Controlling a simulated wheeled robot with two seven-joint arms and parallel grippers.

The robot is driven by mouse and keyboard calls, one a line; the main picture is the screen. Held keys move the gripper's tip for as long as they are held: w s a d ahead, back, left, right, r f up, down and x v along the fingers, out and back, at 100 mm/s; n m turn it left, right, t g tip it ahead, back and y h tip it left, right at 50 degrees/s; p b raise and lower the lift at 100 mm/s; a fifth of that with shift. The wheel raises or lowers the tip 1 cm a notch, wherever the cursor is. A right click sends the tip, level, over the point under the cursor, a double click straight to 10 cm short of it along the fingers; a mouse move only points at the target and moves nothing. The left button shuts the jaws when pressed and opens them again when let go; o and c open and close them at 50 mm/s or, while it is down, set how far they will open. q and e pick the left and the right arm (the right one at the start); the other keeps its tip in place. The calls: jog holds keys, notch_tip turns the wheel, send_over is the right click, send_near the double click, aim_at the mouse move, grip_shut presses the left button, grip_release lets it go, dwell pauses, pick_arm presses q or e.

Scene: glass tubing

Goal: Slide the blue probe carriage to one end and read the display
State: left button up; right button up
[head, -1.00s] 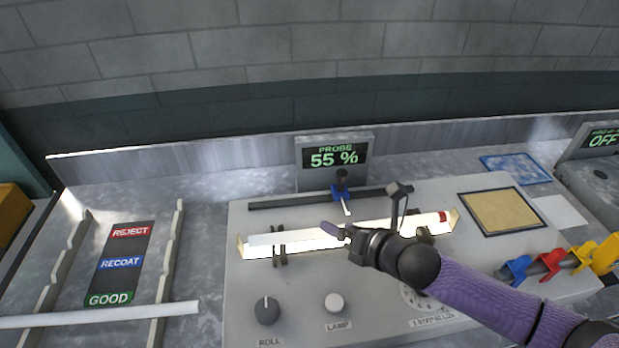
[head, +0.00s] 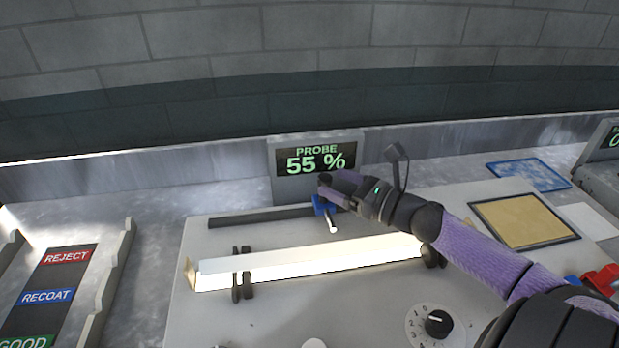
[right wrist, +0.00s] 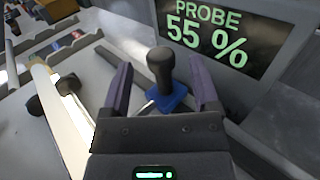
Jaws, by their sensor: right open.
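The blue probe carriage (head: 322,205) sits on the dark rail (head: 255,217) behind the lit glass tube (head: 300,258). In the right wrist view the carriage (right wrist: 172,102) has a black upright knob (right wrist: 161,68) on top. My right gripper (head: 333,187) is at the carriage and partly hides it and its knob. In the right wrist view the fingers of my right gripper (right wrist: 163,92) are open, one on each side of the knob, with gaps between. The probe display (head: 314,160) reads 55 %, and the right wrist view shows the same. My left gripper is not in view.
A sorting rack (head: 50,295) labelled REJECT, RECOAT and GOOD stands at the left. A tan pad (head: 524,221) and a blue-edged pad (head: 528,174) lie at the right. A dial (head: 437,323) is in front. The display housing stands close behind the rail.

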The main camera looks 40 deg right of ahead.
aim_at(316, 197)
jog(key=b+x, duration=0.1)
jog(key=x, duration=0.4)
grip_shut()
dwell(0.3)
jog(key=shift+f, duration=0.1)
dwell(0.9)
